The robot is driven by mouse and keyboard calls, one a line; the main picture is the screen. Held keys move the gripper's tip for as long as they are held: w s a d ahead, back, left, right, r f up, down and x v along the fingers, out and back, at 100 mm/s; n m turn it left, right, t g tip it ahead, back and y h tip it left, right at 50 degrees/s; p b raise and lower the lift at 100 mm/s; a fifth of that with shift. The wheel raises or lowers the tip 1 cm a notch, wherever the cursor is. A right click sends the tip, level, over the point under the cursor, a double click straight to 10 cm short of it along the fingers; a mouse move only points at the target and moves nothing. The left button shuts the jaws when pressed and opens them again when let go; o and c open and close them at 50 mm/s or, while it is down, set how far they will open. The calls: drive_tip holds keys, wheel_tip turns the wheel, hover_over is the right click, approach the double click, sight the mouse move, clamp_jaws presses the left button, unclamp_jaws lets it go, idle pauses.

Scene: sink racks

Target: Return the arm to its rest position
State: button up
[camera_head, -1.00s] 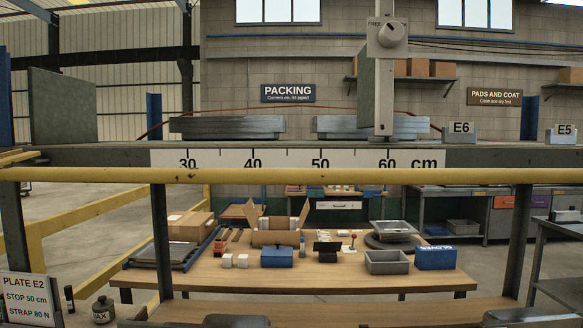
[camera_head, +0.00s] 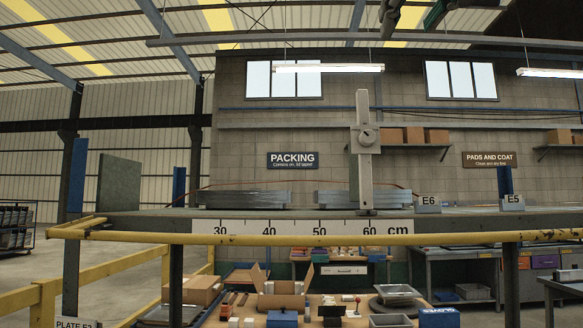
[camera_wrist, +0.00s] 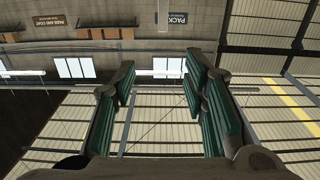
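My gripper (camera_wrist: 160,68) is open in the wrist view. Its two fingers with green pads stand apart, and nothing is between them. Behind the fingers the wrist view shows the roof, wall and windows, so the gripper is clear of the bench. In the head view, dark green parts (camera_head: 436,13) at the top edge look like my gripper's fingers, cut off by the frame. The rest of my arm is mostly out of view.
A rail with a centimetre scale (camera_head: 258,227) crosses the head view, with a yellow bar (camera_head: 330,237) in front. An upright post with a knob (camera_head: 364,175) stands near 60. Grey flat stacks (camera_head: 243,198) lie behind the scale. A packing table (camera_head: 260,309) is beyond.

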wheel_tip(320, 180, down, 28)
drive_tip(key=w+d+g, duration=0.2)
drive_tip(key=d+g, duration=0.1)
drive_tip(key=g, duration=0.4)
drive_tip(key=s+f+g, duration=0.3)
drive_tip(key=s+f, duration=0.2)
drive_tip(key=f, duration=0.8)
drive_tip(key=s+d+f+g, duration=0.1)
drive_tip(key=s+f+g, duration=0.2)
drive_tip(key=f, duration=1)
drive_tip(key=s, duration=0.3)
drive_tip(key=shift+s+f, duration=0.2)
drive_tip(key=shift+f, duration=0.1)
drive_tip(key=shift+y, duration=0.3)
